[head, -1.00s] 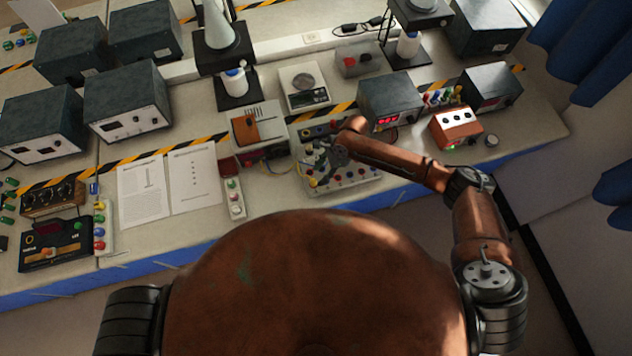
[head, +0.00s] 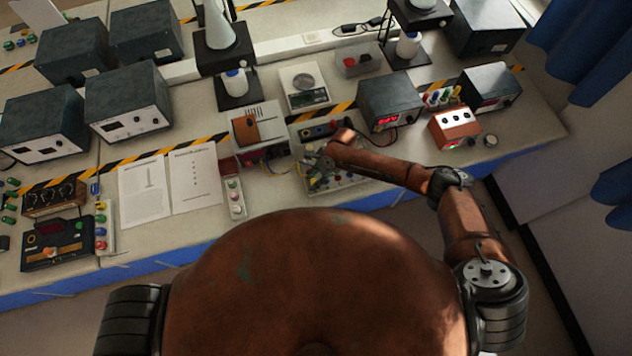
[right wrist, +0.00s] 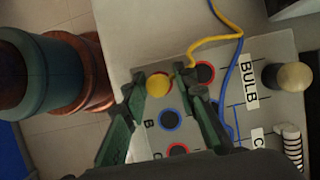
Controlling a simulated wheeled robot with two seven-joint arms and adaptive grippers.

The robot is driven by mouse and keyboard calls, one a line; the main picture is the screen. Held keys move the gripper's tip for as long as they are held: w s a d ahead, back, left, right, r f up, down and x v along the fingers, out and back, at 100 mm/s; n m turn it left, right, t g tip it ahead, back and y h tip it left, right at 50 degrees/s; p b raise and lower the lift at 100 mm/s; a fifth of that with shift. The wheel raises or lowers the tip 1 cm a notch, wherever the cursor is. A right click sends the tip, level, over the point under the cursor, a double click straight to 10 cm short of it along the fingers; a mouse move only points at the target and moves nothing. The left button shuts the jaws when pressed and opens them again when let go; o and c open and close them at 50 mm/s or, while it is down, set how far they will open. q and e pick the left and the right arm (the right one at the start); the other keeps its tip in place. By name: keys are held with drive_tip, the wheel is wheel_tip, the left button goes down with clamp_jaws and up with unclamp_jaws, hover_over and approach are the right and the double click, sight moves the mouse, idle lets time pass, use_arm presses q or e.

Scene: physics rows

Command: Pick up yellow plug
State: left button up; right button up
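In the right wrist view a yellow plug (right wrist: 158,86) with a round top is at the edge of a grey circuit board (right wrist: 262,92). My right gripper (right wrist: 157,76) is open, with one finger on each side of the plug. A gap shows between the left finger and the plug; whether the right finger touches it I cannot tell. In the head view my right gripper (head: 316,166) is over the board (head: 345,181), and the plug is not clear there. My left gripper is not in view.
A yellow wire (right wrist: 214,38) and a blue wire (right wrist: 232,75) run close to the right finger. Red and blue sockets (right wrist: 168,120) and a bulb (right wrist: 294,77) are on the board. A power supply (head: 390,101) stands behind; papers (head: 168,184) lie to the left.

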clamp_jaws()
drive_tip(key=shift+r, duration=0.1)
drive_tip(key=shift+r, duration=0.55)
drive_tip(key=s+r+b, duration=0.1)
drive_tip(key=s+r, duration=1)
drive_tip(key=s, duration=0.3)
drive_tip(key=shift+a+r, duration=0.2)
drive_tip(key=shift+r, duration=0.15)
drive_tip(key=shift+w, duration=0.1)
